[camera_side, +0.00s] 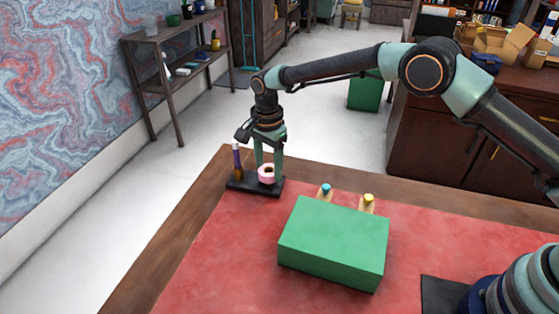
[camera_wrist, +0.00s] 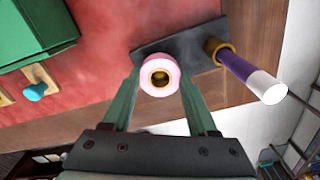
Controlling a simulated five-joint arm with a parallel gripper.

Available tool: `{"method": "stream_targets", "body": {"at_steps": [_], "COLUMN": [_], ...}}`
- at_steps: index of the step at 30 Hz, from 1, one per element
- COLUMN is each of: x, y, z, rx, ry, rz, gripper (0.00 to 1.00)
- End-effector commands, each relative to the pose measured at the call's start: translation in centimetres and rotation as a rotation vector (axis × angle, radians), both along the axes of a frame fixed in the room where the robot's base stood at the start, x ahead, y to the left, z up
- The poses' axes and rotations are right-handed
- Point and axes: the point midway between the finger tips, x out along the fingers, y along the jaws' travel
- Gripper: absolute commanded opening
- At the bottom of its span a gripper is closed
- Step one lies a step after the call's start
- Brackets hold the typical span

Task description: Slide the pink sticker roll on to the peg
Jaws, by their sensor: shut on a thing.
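The pink sticker roll (camera_side: 266,179) is held between the two green fingers of my gripper (camera_side: 268,167), at the far left corner of the red desk mat. In the wrist view the roll (camera_wrist: 147,83) sits between the fingertips, with its brown core and hole facing the camera. The peg (camera_side: 237,158) is purple with a white tip and stands to the left of the roll, apart from it. In the wrist view the peg (camera_wrist: 246,70) is right of the roll. A brown-gold ring (camera_wrist: 211,45) surrounds the peg low down. The dark base plate (camera_wrist: 180,48) lies beneath.
A green box (camera_side: 335,240) stands on the red mat (camera_side: 215,260) right of the peg stand. Behind it are wooden pieces with a blue knob (camera_side: 326,189) and a yellow knob (camera_side: 368,199). The mat left of the box is clear.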

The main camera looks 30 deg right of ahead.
Motion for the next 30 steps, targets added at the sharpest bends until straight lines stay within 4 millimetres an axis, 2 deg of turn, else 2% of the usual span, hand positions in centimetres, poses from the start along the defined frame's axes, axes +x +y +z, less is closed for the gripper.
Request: {"method": "stream_targets", "body": {"at_steps": [30], "x": [0.0], "y": [0.0], "z": [-1.8], "rx": [0.000], "ry": [0.000], "rz": [0.000], "gripper": [0.06]}}
